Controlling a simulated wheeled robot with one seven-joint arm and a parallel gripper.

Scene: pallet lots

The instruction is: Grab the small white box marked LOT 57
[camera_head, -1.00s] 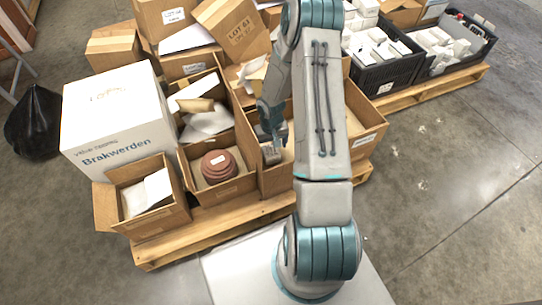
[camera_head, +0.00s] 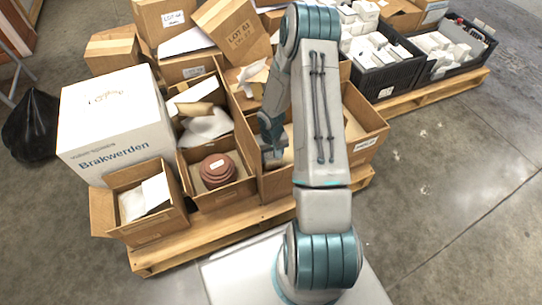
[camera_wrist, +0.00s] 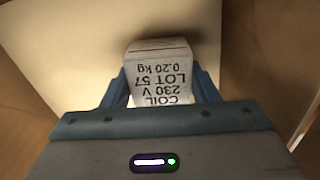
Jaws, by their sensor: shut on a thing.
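The small white box (camera_wrist: 160,72) shows in the wrist view between my gripper's two fingers. Its label reads upside down: COIL, 230 V, LOT 57, 0.20 kg. My gripper (camera_wrist: 162,88) is shut on it, with one finger on each side. In the head view my gripper (camera_head: 271,150) is at the open cardboard box left of my arm, in the middle of the front row. The small white box cannot be made out in the head view.
A box with red-brown rings (camera_head: 218,168) stands left of my gripper. A large white Brakwerden carton (camera_head: 115,125) is farther left. Cardboard walls (camera_wrist: 35,95) surround the wrist view. Black crates (camera_head: 388,82) stand at the back right on a pallet.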

